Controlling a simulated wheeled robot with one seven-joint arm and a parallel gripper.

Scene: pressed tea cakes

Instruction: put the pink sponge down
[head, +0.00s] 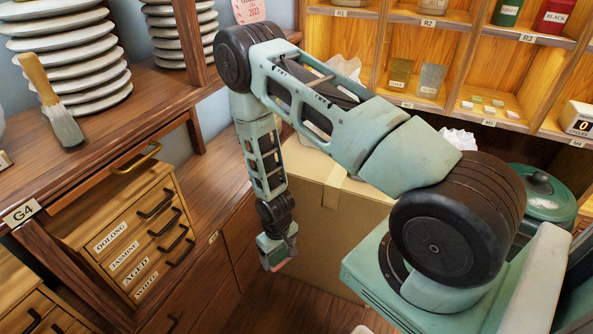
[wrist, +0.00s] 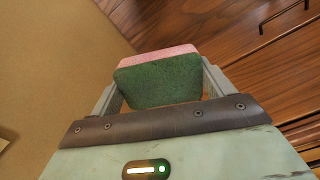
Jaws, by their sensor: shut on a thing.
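The pink sponge (wrist: 155,80) is held between the two fingers of my gripper (wrist: 158,84) in the wrist view. It has a pink layer and a dark green face turned to the camera. In the head view my gripper (head: 277,258) hangs low in front of a cardboard box, beside the wooden drawers. A small bit of the sponge (head: 276,262) shows at its tip there; the rest is hidden by the gripper.
The cardboard box (head: 310,215) stands behind my gripper. A small drawer cabinet (head: 140,237) with tea labels is at left. Stacked plates (head: 70,50) and a brush (head: 52,105) are on the counter (head: 120,130). Shelves (head: 420,100) are at the back right, a green pot (head: 543,190) below.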

